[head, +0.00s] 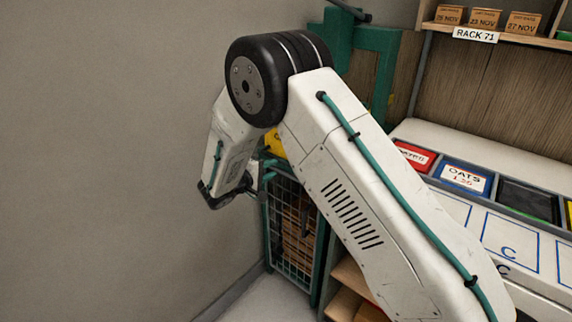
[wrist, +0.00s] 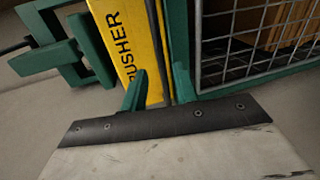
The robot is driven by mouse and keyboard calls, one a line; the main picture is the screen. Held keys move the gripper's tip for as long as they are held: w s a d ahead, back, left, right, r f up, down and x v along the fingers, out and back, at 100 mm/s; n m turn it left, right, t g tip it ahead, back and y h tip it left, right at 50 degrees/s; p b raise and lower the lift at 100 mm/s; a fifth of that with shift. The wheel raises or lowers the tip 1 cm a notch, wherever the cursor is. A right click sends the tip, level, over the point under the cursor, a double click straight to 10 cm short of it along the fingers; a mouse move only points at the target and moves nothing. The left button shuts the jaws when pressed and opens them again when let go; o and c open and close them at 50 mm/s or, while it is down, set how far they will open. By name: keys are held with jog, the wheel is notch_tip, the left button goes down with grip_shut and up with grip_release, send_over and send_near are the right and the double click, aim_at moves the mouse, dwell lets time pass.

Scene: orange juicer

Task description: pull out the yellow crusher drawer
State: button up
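The yellow crusher drawer (head: 274,146) shows in the head view as a small patch behind my arm, above a green wire cage; the rest is hidden. In the wrist view the yellow front (wrist: 128,35) is close and turned sideways, with part of the word "CRUSHER" readable. My gripper (head: 252,188) is in front of the crusher unit, just below and left of the yellow patch.
The green wire cage (head: 291,225) stands below the drawer and fills the right of the wrist view (wrist: 255,40). A green frame (head: 372,60) rises behind my arm. A counter with bins (head: 465,178) is at right. The plain wall (head: 110,150) is at left, with free space before it.

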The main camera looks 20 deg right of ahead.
aim_at(284, 164)
jog(key=shift+m, duration=0.4)
jog(key=x, duration=0.8)
grip_shut()
